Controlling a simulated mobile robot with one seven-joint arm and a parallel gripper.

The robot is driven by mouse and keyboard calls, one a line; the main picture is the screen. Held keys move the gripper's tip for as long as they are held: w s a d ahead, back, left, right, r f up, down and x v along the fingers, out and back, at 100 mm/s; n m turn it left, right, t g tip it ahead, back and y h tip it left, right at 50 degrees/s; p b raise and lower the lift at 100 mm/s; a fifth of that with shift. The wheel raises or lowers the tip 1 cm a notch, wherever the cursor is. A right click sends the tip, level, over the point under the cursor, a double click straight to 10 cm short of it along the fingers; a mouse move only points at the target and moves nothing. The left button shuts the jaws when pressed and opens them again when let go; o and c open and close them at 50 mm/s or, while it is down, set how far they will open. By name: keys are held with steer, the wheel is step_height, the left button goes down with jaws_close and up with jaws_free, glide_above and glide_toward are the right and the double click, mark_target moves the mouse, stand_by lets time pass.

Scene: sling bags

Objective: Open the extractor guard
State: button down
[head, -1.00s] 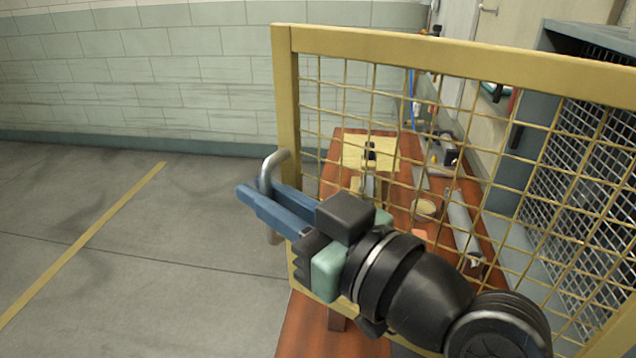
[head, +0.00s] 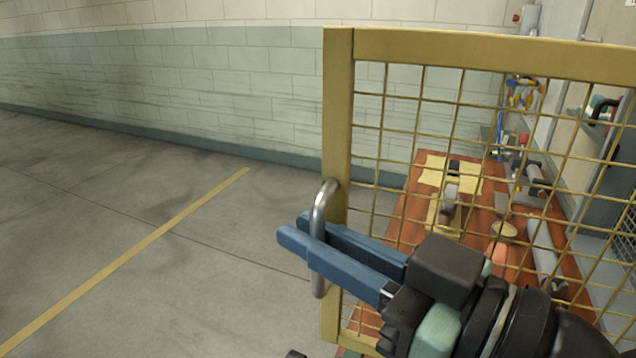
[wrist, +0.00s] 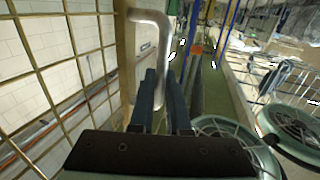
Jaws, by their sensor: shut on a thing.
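The extractor guard (head: 337,125) is a yellow frame with wire mesh, standing upright across the right of the head view. A bent metal handle (head: 319,225) is fixed on its left upright. My gripper (head: 298,230) has two blue fingers shut on this handle, one on each side of its bar. In the wrist view, the handle (wrist: 148,16) rises between the fingers (wrist: 160,88), beside the yellow upright and mesh on the left. The lower part of the handle is hidden behind the fingers there.
Behind the mesh, a red-brown bench (head: 405,215) holds several tools and a yellow sheet (head: 437,172). A grey cabinet edge stands at the far right. Open floor (head: 120,215) with a yellow line (head: 150,238) lies left of the guard. Round green-framed items (wrist: 285,130) are at the right in the wrist view.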

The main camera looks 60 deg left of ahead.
steer(key=c, duration=0.9)
jaws_free()
steer(key=shift+w+d, duration=0.1)
steer(key=b+v, duration=0.1)
steer(key=v, duration=1.1)
steer(key=shift+d+b, duration=0.35)
steer(key=shift+d, duration=0.05)
